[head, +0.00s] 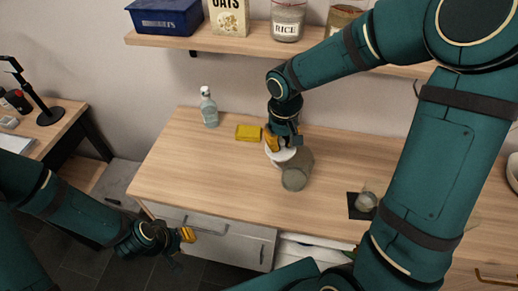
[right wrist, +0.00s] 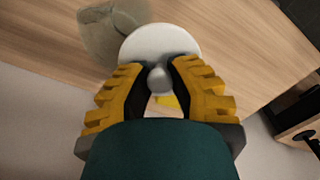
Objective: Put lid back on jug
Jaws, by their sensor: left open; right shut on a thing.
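The lid (head: 287,154) is white and round with a grey knob. In the right wrist view the lid (right wrist: 160,42) has its knob between the yellow fingers of my right gripper (right wrist: 158,78), which is shut on it. The right gripper (head: 284,140) is over the middle of the counter in the head view. The jug (head: 296,176) is greyish and see-through, just in front of and right of the lid. The jug (right wrist: 105,32) is partly behind the lid in the wrist view; I cannot tell if they touch. My left gripper (head: 187,236) is open and empty, before the counter's front.
A yellow sponge (head: 248,132) and a clear bottle (head: 208,108) stand left of the lid. A glass (head: 366,201) sits on a dark mat at right. A shelf (head: 250,45) with jars and boxes hangs above. The counter's left front is clear.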

